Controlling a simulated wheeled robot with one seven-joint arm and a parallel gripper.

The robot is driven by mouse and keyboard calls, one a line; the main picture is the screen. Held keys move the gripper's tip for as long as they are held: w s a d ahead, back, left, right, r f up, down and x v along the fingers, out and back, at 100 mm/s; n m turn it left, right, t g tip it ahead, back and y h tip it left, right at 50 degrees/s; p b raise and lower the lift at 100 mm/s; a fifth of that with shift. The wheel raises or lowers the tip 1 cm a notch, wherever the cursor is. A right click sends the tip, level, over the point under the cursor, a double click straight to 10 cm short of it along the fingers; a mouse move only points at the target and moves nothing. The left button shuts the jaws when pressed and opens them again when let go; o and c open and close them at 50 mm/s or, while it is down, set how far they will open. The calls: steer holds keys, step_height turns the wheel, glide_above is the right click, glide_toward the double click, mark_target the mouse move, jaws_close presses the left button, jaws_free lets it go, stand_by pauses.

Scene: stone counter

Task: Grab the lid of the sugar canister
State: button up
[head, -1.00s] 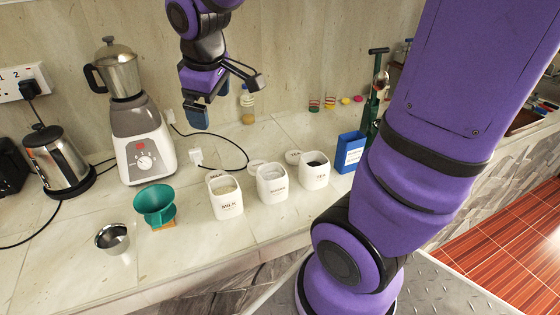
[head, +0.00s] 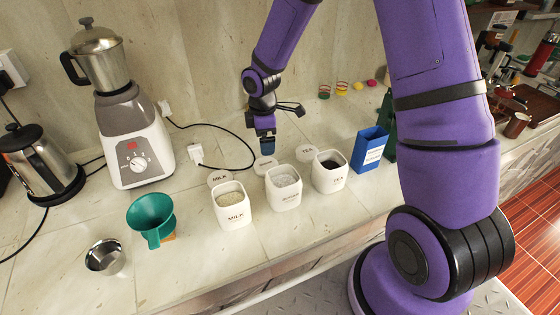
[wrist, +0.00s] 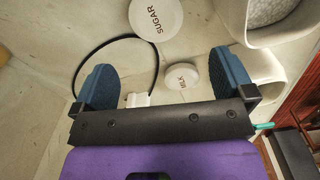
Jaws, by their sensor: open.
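The round white sugar lid (head: 265,163) lies on the counter behind the middle canister. In the wrist view the sugar lid (wrist: 156,18) reads "SUGAR" and lies at the top edge, just beyond my fingers. The square white sugar canister (head: 284,188) stands uncovered between the milk and tea canisters, with pale contents. My gripper (head: 264,147) points down close above and behind the sugar lid. In the wrist view my gripper (wrist: 164,70) is open, its two blue fingers wide apart with nothing held. The head view does not show the exact gap to the lid.
The milk canister (head: 231,206) and tea canister (head: 330,173) flank the sugar one. The milk lid (head: 220,178) and tea lid (head: 307,152) lie behind them. A black cable (head: 237,166) curves nearby. A blender (head: 135,145) stands left and a blue box (head: 370,148) right.

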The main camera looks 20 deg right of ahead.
glide_above(267, 164)
step_height(267, 164, down, 5)
steer(key=shift+s+a+f, duration=0.1)
steer(key=shift+s+f, duration=0.05)
steer(key=shift+w+f, duration=0.2)
steer(key=shift+f, duration=2.8)
steer(key=c, duration=0.8)
